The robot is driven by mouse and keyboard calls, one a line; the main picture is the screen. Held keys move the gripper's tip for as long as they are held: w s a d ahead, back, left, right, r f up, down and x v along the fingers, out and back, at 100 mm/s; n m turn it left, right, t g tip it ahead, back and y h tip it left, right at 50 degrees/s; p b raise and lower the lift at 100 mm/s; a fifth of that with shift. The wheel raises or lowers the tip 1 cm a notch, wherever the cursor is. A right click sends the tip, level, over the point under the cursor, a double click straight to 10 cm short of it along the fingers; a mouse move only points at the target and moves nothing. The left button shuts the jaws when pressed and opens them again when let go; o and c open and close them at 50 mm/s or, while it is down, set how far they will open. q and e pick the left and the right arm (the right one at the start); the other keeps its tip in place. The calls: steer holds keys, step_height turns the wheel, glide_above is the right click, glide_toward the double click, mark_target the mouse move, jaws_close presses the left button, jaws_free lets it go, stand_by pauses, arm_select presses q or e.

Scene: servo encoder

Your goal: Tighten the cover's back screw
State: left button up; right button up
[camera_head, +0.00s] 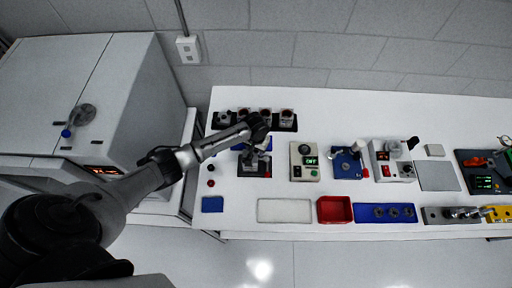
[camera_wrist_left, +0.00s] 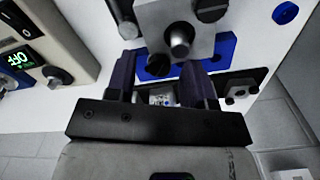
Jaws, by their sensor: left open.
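My left gripper (camera_head: 262,138) is above the dark fixture (camera_head: 254,166) at the left part of the bench and hides part of it. In the left wrist view the gripper (camera_wrist_left: 160,72) has its two dark fingers apart. A grey metal block with a silver cylinder (camera_wrist_left: 180,42) and a dark round knob (camera_wrist_left: 208,8) stands just beyond the fingertips, on a blue plate (camera_wrist_left: 222,50). A small grey part (camera_wrist_left: 162,98) shows low between the fingers; I cannot tell whether anything touches them. I cannot make out the cover or its back screw for certain. My right gripper is not in view.
A control box with a green display (camera_head: 305,160) stands right of the fixture; the display reads OFF in the wrist view (camera_wrist_left: 18,55). A row of dark parts (camera_head: 285,121) is behind. A white tray (camera_head: 284,219) and a red bin (camera_head: 334,210) are in front. A cabinet (camera_head: 60,80) stands left.

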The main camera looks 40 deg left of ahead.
arm_select(q)
jaws_close()
stand_by(0.4)
steer(key=shift+r+m+p, duration=0.1)
steer(key=shift+m+p, duration=0.5)
steer(key=shift+m, duration=0.2)
steer(key=shift+m+p, duration=0.4)
steer(key=shift+m, duration=0.4)
steer(key=m, duration=0.2)
steer(key=shift+m+p, duration=0.4)
steer(key=shift+m, duration=0.8)
